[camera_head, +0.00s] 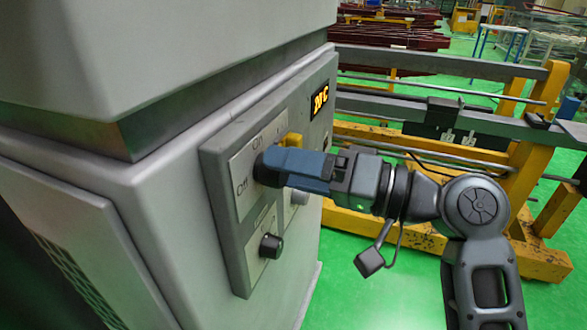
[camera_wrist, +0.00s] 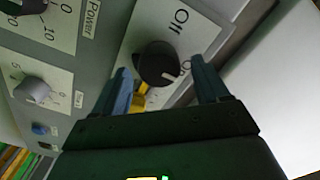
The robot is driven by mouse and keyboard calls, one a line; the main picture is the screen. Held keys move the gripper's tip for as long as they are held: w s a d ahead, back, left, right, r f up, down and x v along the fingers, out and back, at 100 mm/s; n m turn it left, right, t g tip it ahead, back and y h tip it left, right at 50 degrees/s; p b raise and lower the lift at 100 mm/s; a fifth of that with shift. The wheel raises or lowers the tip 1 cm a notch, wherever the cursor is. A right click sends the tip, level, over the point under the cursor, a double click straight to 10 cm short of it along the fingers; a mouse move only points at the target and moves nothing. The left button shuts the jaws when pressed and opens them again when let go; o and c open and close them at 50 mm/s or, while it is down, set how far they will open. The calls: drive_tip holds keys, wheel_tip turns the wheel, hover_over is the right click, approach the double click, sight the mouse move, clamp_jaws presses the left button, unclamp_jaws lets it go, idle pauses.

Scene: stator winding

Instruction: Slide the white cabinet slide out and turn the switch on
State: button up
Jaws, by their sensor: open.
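The switch is a round black knob (camera_wrist: 157,64) on a white plate lettered "Off" in the wrist view. A white mark shows on its lower right, and a yellow part (camera_wrist: 140,97) sits beside it. In the head view the knob (camera_head: 266,168) is at my gripper's tip, on a plate lettered "On" and "Off". My gripper (camera_wrist: 161,68) is open, with one blue finger on each side of the knob; contact cannot be told. It reaches the panel from the right in the head view (camera_head: 284,167). The pale cabinet (camera_head: 165,200) fills the left; no separate slide can be made out.
A lower black knob (camera_head: 271,246) and a paler knob (camera_head: 300,197) project from the grey panel near my gripper. A yellow and grey frame (camera_head: 430,150) stands behind my arm. Green floor (camera_head: 340,285) is open at the bottom centre.

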drive_tip(key=b+v, duration=0.1)
drive_tip(key=v, duration=0.6)
drive_tip(key=shift+d+b, duration=0.2)
drive_tip(key=shift+b, duration=0.1)
drive_tip(key=shift+s, duration=0.1)
drive_tip(key=s+d+f+m+t+h, duration=0.2)
drive_tip(key=s+d+f+m+h, duration=0.15)
drive_tip(key=f, duration=0.45)
drive_tip(key=s+d+f+m+t+h, duration=0.2)
drive_tip(key=s+d+f+t+h, duration=0.1)
drive_tip(key=s+f+h, duration=0.3)
drive_tip(key=s+d+f+m+t+h, duration=0.2)
drive_tip(key=s+d+f+m+h, duration=0.1)
drive_tip(key=f, duration=0.6)
drive_tip(key=s+d+r+n+h, duration=0.2)
drive_tip(key=s, duration=0.9)
drive_tip(key=s+d+r+n+t+h, duration=0.1)
drive_tip(key=s+d+r+n+h, duration=0.1)
drive_tip(key=s, duration=0.9)
drive_tip(key=shift+s+d+r+n+t, duration=0.15)
drive_tip(key=shift+d+r+n+t, duration=0.25)
drive_tip(key=shift+d+r, duration=0.35)
